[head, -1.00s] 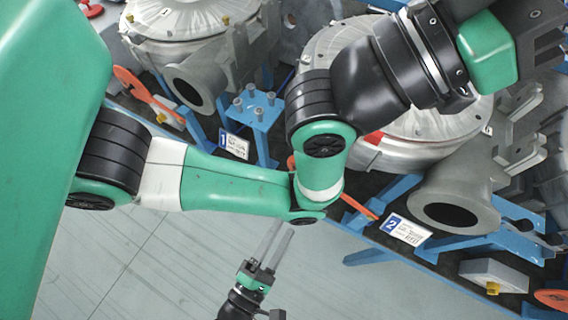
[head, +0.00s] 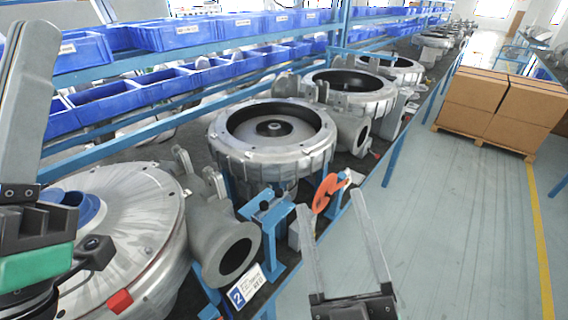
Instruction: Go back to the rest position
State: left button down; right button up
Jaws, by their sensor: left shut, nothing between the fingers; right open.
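My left gripper (head: 36,40) is at the left edge of the head view, fingers together and pointing up, with nothing between them. It is in front of the nearest blower (head: 135,222), whose silver lid carries a red tag and a blue part. My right gripper (head: 333,202) is at the bottom middle, pointing up the picture. Its two long grey fingers are spread wide and empty. It appears in front of the bench edge and the floor, below an orange handle (head: 331,190). Most of both arms is out of view.
A blower with an open top (head: 232,150) stands on the bench, with several more behind it. A label marked 2 (head: 246,286) sits at the front edge. Blue bins (head: 180,36) fill the shelves behind. Brown boxes (head: 512,106) stand on a pallet.

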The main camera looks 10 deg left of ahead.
jog(key=s+d+r+m+t+h, duration=0.2)
jog(key=s+d+r+m+t, duration=0.15)
jog(key=d+r, duration=0.55)
jog(key=s+d+r+m+t+h, duration=0.25)
jog(key=d+r+m, duration=0.3)
jog(key=r, duration=0.45)
pick_arm(q)
notch_tip(320, 180, up, 28)
jog(key=p, duration=2.7)
jog(key=shift+s+a+f+y, duration=0.15)
jog(key=shift+a+f+y, duration=0.05)
jog(key=shift+f+y, duration=0.1)
pick_arm(e)
notch_tip(320, 180, up, 27)
jog(key=g, duration=0.1)
jog(key=shift+w+f, duration=0.15)
jog(key=shift+w, duration=0.25)
